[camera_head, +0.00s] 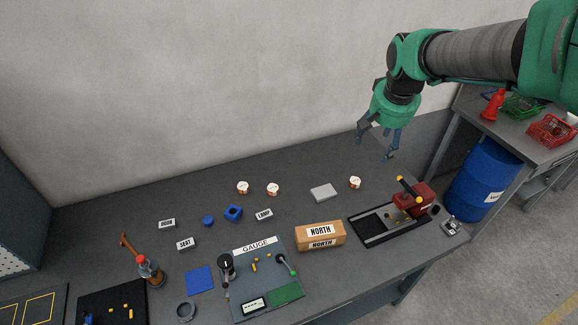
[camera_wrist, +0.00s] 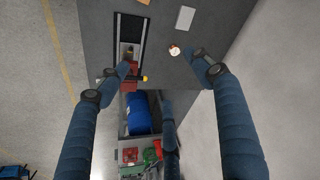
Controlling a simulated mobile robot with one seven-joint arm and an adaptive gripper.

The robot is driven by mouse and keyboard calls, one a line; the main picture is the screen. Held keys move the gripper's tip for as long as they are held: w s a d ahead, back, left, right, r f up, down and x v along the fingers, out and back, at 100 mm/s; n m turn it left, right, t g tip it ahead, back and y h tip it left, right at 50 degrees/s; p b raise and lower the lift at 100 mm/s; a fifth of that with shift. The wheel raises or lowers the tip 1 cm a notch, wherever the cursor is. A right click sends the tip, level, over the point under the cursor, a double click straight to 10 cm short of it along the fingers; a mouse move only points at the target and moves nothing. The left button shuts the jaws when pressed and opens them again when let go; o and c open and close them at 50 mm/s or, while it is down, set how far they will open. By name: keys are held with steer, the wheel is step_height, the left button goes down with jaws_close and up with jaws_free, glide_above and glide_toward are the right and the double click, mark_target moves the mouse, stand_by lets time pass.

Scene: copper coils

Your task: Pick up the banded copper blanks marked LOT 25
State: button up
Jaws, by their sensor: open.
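Three small round pieces with white tops and copper-coloured sides stand on the grey bench. The left piece (camera_head: 243,187) and the middle piece (camera_head: 273,189) are close together near the back. The right piece (camera_head: 355,182) stands apart, and it also shows in the wrist view (camera_wrist: 174,50) beside a fingertip. Their markings are too small to read, so I cannot tell which is LOT 25. My gripper (camera_head: 377,142) is open and empty, above the bench's back right, apart from all three pieces. Its spread fingers also show in the wrist view (camera_wrist: 164,75).
A grey block (camera_head: 323,193), a NORTH box (camera_head: 320,236) and a red device on a black base (camera_head: 412,198) stand near the right piece. A GAUGE board (camera_head: 265,270) lies in front. The wall (camera_head: 200,90) rises behind. A blue barrel (camera_head: 484,180) stands right.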

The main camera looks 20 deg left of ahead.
steer(key=w+a+f+p, duration=0.1)
steer(key=w+a+f, duration=0.2)
steer(key=a+f, duration=0.5)
steer(key=w+a+f+n+g+p, duration=0.1)
steer(key=w+a+f, duration=0.2)
steer(key=a+f, duration=0.5)
steer(key=w+a+f+p, duration=0.1)
steer(key=w+a+f, duration=0.25)
steer(key=a, duration=0.85)
steer(key=s+a+f, duration=0.2)
steer(key=a+f, duration=0.6)
steer(key=f, duration=0.3)
steer(key=shift+a+n+g+p, duration=0.3)
steer(key=shift+n+g+p, duration=0.1)
steer(key=shift+f, duration=0.1)
glide_above(273, 188)
steer(key=shift+s+d+f, duration=0.1)
steer(key=shift+s+f, duration=0.1)
steer(key=shift+f, duration=1.9)
steer(key=shift+s+d+f, duration=0.1)
steer(key=shift+s+f, duration=0.1)
steer(key=shift+f, duration=1.85)
steer(key=shift+f, duration=0.1)
steer(key=shift+w+a+f, duration=0.15)
steer(key=shift+w+f, duration=0.05)
steer(key=shift+f, duration=1.05)
steer(key=shift+w+a+f, duration=0.1)
steer(key=shift+w+f, duration=0.05)
steer(key=shift+f, duration=1.05)
